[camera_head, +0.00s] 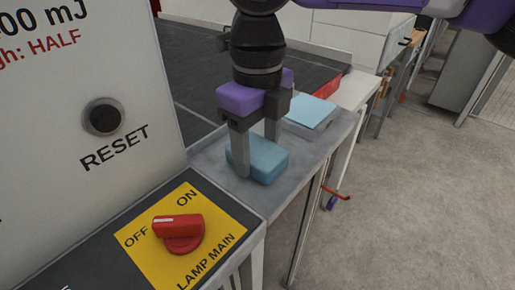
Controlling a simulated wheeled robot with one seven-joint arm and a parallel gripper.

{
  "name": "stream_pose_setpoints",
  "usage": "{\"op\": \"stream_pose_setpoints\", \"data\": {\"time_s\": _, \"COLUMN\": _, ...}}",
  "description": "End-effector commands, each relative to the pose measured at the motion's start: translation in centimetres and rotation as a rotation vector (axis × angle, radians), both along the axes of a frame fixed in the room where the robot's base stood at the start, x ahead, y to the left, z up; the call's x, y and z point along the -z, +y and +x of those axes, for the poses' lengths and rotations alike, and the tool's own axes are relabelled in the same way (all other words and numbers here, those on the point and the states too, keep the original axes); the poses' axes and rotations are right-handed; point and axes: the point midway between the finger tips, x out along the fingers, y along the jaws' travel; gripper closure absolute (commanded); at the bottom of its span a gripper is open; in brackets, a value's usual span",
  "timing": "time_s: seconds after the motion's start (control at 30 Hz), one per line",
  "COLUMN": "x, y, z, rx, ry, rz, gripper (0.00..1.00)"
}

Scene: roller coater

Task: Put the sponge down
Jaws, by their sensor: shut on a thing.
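The sponge (266,162) is a light blue block low over the grey metal ledge, right of the control panel. My gripper (256,158) points down with its fingers around the sponge, one at its near left side and the other behind it. It is shut on the sponge. The sponge's underside is hidden, and it looks to be on or just above the ledge (218,176).
A light blue pad on a grey plate (311,110) lies farther back on the ledge. A red rotary switch (180,231) on a yellow plate stands in front. The white panel with a black reset button (103,117) rises at left. Open floor lies right.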

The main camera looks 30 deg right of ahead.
Motion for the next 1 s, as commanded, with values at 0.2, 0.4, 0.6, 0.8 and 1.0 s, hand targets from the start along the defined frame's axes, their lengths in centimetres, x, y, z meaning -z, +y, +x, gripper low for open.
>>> {"op": "stream_pose_setpoints", "data": {"time_s": 0.2, "x": 0.2, "y": 0.0, "z": 0.0, "rx": 0.000, "ry": 0.000, "rz": 0.000, "gripper": 0.21}}
{"op": "stream_pose_setpoints", "data": {"time_s": 0.4, "x": 0.2, "y": 0.0, "z": 0.0, "rx": 0.000, "ry": 0.000, "rz": 0.000, "gripper": 0.21}}
{"op": "stream_pose_setpoints", "data": {"time_s": 0.6, "x": -0.3, "y": 0.0, "z": 0.0, "rx": 0.000, "ry": 0.000, "rz": 0.000, "gripper": 0.21}}
{"op": "stream_pose_setpoints", "data": {"time_s": 0.8, "x": -3.3, "y": 0.0, "z": 0.1, "rx": 0.001, "ry": -0.003, "rz": -0.001, "gripper": 0.21}}
{"op": "stream_pose_setpoints", "data": {"time_s": 1.0, "x": -7.6, "y": -0.1, "z": 0.1, "rx": 0.002, "ry": -0.003, "rz": -0.002, "gripper": 0.21}}
